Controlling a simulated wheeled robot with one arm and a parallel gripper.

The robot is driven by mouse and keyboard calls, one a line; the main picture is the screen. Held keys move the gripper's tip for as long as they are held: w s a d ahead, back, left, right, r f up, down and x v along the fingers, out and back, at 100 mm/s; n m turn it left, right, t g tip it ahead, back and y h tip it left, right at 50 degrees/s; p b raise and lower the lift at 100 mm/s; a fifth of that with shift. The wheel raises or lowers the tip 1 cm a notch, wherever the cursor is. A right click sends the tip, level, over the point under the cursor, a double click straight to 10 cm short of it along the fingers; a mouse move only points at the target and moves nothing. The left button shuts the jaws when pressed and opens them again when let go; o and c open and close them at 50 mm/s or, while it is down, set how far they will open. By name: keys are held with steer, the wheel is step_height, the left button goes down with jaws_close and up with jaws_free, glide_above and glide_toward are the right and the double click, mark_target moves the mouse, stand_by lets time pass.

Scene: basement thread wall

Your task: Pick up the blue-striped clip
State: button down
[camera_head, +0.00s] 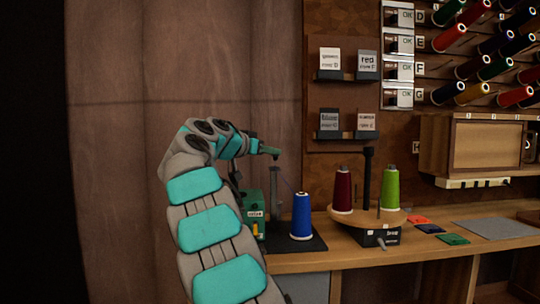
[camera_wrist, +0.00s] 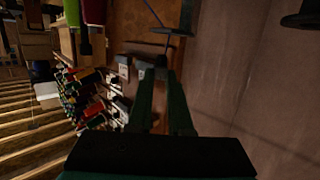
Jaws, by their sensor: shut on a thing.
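My gripper (camera_head: 268,151) is raised above the bench in the head view, near the top of the green machine (camera_head: 253,209). In the wrist view its two dark green fingers (camera_wrist: 164,78) reach forward and close together at their tips. They are shut on a small dark thing (camera_wrist: 161,62), mostly hidden by the fingertips. I cannot make out blue stripes on it, so I cannot tell for certain that it is the blue-striped clip. A thin blue thread (camera_wrist: 155,13) runs to a dark bar (camera_wrist: 174,31) just beyond the tips.
A blue spool (camera_head: 301,217) stands on a dark base beside the machine. A dark red spool (camera_head: 342,190) and a green spool (camera_head: 390,189) stand on a round wooden stand (camera_head: 368,217). Coloured patches lie at right. Thread racks (camera_head: 477,60) and label cards hang on the wall.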

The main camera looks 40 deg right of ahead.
steer(key=s+a+b, duration=0.1)
steer(key=s+a, duration=0.2)
steer(key=s, duration=0.3)
steer(key=s+a+r+b, duration=0.1)
steer(key=s+a+b, duration=0.1)
steer(key=s+a, duration=0.2)
steer(key=s, duration=0.3)
steer(key=shift+a+r, duration=0.2)
steer(key=shift+a, duration=0.05)
